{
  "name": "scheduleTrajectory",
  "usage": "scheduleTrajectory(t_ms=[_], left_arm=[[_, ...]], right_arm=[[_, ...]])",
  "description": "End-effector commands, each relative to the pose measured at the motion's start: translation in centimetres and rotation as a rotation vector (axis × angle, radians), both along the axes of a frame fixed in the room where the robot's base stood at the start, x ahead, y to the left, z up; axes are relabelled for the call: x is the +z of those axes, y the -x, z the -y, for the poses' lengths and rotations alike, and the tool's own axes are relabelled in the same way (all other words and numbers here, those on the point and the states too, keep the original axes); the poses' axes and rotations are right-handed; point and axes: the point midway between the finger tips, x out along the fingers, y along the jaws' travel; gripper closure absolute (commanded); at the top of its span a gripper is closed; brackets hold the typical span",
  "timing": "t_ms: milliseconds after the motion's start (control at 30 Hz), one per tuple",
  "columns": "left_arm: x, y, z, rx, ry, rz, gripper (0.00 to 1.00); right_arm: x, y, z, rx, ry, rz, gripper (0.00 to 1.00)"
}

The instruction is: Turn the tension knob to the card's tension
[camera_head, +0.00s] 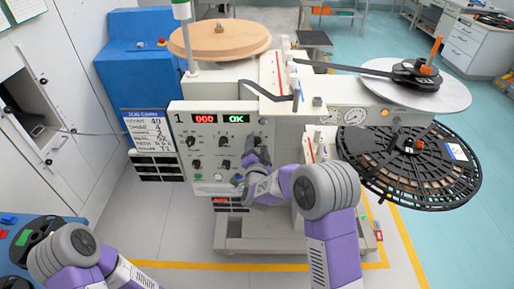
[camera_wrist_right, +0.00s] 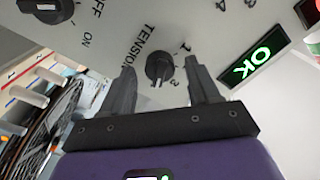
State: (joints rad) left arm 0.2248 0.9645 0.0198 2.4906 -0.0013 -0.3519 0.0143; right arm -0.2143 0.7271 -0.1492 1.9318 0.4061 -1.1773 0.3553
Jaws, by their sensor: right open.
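The tension knob (camera_wrist_right: 159,66) is round and black, under the printed word TENSION on the pale machine panel in the right wrist view. Its white mark points toward the lower part of the picture. My right gripper (camera_wrist_right: 160,78) is open, with one finger on each side of the knob; I cannot tell whether they touch it. In the head view my right gripper (camera_head: 257,165) is at the right part of the control panel (camera_head: 212,180) and hides some of it. The job card (camera_head: 146,120) hangs left of the panel; its small handwriting is hard to read. My left gripper is out of view.
Other black knobs sit close by, including an ON/OFF knob (camera_wrist_right: 46,8). A green OK display (camera_wrist_right: 252,66) is beside the tension knob. Open floor lies in front.

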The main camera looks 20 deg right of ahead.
Motion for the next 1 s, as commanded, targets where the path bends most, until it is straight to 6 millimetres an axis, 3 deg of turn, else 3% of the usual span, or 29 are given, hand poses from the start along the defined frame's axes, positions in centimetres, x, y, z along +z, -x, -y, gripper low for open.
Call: scheduleTrajectory(t_ms=[100,467,767,1000], left_arm=[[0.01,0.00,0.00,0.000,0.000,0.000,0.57],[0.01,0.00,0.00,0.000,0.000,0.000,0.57],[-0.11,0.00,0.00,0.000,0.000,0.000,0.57],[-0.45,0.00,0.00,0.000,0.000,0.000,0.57]], right_arm=[[-0.01,0.02,-0.01,0.000,0.000,0.000,0.39],[-0.01,0.03,-0.02,0.001,0.000,-0.001,0.94],[-0.03,0.04,-0.07,0.001,0.035,-0.010,0.95],[-0.07,0.03,-0.10,0.001,0.164,-0.047,0.95]])
